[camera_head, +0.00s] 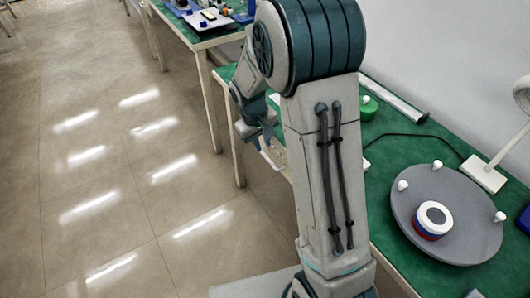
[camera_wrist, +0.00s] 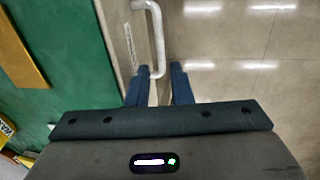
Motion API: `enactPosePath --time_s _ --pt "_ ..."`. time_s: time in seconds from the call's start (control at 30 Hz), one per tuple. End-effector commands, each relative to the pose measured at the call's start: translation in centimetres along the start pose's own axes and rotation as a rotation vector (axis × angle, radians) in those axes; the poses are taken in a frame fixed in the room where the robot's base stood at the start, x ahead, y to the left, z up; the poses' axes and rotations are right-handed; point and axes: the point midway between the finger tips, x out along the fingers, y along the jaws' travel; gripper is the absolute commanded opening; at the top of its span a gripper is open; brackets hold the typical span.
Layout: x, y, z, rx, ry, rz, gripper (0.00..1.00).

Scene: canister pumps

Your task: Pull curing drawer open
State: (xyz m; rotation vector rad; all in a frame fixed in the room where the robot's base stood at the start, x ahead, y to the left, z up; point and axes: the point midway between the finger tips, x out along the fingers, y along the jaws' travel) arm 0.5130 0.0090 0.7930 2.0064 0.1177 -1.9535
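A white bar handle (camera_wrist: 158,42) stands out from a pale drawer front (camera_wrist: 119,40) with a small label, along the green table's edge in the wrist view. The handle also shows in the head view (camera_head: 271,156), just below my gripper (camera_head: 262,132). In the wrist view my gripper's (camera_wrist: 159,84) two dark fingers are apart. The near end of the handle lies at the gap between them, closer to the left finger. I cannot tell whether the fingers touch it. My arm hides much of the drawer area in the head view.
The green table (camera_head: 385,185) carries a grey round plate (camera_head: 465,235) with white knobs and a red, white and blue canister (camera_head: 433,220), a green item (camera_head: 369,108) and a white stand (camera_head: 483,174). Another green-topped table stands behind. The tiled floor (camera_head: 100,170) at left is clear.

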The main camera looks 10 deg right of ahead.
Motion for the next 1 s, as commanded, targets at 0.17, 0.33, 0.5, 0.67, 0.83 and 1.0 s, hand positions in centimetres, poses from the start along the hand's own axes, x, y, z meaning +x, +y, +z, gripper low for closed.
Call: enactPosePath --time_s 0.17,0.33,0.5,0.67,0.83,1.0 --pt "3.3 0.0 0.1 0.000 -0.003 0.000 0.20" --pt "4.8 0.0 0.0 -0.001 -0.001 0.001 0.20" --pt "5.2 0.0 0.0 -0.001 0.001 0.001 0.20" --pt "5.2 0.0 0.0 -0.001 0.001 0.001 0.20" --pt "5.2 0.0 0.0 -0.001 0.001 0.001 0.00" --pt "5.2 -0.1 0.0 0.001 0.000 0.001 0.00"
